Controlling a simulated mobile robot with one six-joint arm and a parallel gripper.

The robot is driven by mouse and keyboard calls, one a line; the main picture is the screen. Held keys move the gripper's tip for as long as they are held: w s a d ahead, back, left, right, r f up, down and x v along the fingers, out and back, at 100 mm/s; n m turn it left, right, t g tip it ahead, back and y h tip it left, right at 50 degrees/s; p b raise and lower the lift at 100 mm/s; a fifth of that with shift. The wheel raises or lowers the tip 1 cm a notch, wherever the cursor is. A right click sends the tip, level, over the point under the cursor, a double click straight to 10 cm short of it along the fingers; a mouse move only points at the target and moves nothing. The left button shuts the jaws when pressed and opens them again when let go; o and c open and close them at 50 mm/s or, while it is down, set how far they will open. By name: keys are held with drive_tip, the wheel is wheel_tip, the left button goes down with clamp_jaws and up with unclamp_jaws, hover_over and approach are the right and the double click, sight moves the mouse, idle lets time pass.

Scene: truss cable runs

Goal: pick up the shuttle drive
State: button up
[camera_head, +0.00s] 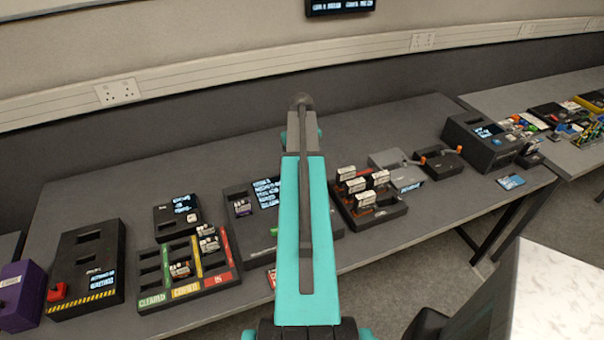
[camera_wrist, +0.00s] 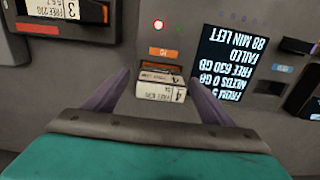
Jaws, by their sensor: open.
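In the wrist view a small white-labelled drive (camera_wrist: 160,91) with a dark and orange body stands in a slot of a grey device (camera_wrist: 130,50). I cannot read the name shuttle on it, but it is the drive between my fingers. My gripper (camera_wrist: 159,82) is open, with one finger on each side of the drive. Gaps seem to show on both sides; contact is not clear. In the head view my own arm hides the gripper and this drive.
Another drive (camera_wrist: 70,10) is at the wrist view's upper left. In the head view a rack of several drives (camera_head: 395,212) is right of my arm; a sorting tray (camera_head: 225,280) is left.

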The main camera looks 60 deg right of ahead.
drive_tip(key=shift+c, duration=0.3)
drive_tip(key=c, duration=1.3)
drive_tip(key=shift+r, duration=0.15)
drive_tip(key=shift+c, duration=0.2)
drive_tip(key=shift+r+b, duration=1.65)
drive_tip(key=shift+r, duration=3.25)
